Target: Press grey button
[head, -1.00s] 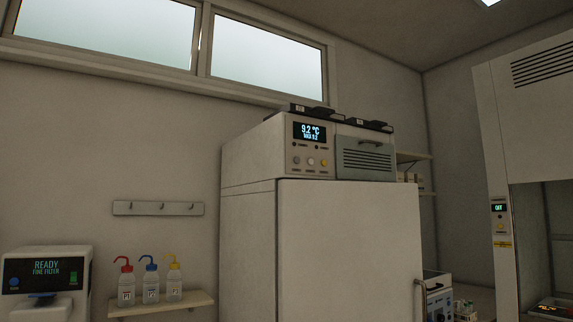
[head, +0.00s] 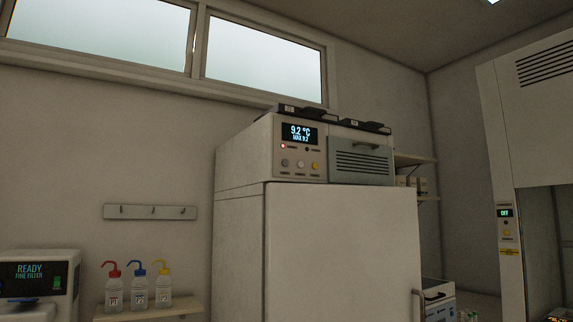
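A tall white cabinet (head: 340,240) stands in the middle of the head view. Its upper control panel (head: 301,179) carries a lit display (head: 300,133) reading 9.2 °C with a "MAX 9.2" line. Below the display are a red-lit indicator (head: 283,146) and a dark indicator (head: 307,149). Under these sit a row of three round buttons: a grey button (head: 284,163) at the left, a paler one (head: 300,164) in the middle and a yellow one (head: 316,166) at the right. The labels are too small to read. Neither gripper is in view.
A grey vented drawer front (head: 362,164) is right of the panel. A wall shelf (head: 150,312) holds red-, blue- and yellow-topped bottles. A white device (head: 38,268) reading "READY FINE FILTER" stands at left. A fume hood (head: 508,120) stands at right.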

